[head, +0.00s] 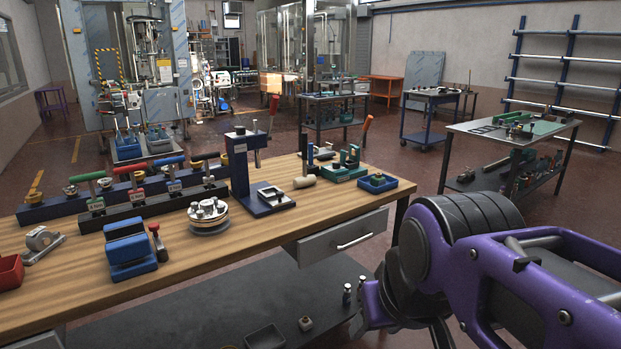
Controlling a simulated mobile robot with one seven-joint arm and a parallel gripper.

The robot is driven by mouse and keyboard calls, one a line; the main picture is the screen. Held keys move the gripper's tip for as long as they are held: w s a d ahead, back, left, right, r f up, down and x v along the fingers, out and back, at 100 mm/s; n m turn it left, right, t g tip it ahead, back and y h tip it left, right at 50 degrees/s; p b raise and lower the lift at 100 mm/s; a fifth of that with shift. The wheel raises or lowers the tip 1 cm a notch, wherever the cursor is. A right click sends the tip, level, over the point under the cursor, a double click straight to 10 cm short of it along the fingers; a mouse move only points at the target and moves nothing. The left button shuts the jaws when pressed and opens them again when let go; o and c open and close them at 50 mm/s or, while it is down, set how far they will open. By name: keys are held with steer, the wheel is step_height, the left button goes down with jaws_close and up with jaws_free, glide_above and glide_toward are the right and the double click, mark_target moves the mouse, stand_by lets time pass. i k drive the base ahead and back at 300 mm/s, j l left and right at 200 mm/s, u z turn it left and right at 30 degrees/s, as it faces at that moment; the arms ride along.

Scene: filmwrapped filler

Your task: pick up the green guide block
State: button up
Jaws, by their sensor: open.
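A green block (343,174) with dark upright parts stands near the right end of the wooden workbench, and it looks like the green guide block. It stands upright, beside a small blue tray. My purple arm comes in from the lower right, in front of the bench's right end. My gripper (441,334) shows only in part, as a dark piece at the bottom edge below the arm. It is open, low and well apart from the green block. Its fingertips are largely cut off by the frame, and I see nothing held.
A drawer (343,237) hangs beneath. Bare wood lies along the front edge.

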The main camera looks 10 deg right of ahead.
mark_target(375, 182)
steer(key=z, duration=0.55)
steer(key=i+l, duration=0.3)
steer(key=i, duration=0.2)
steer(key=i+l+u, duration=0.1)
steer(key=i+l, duration=0.2)
steer(key=i, duration=0.15)
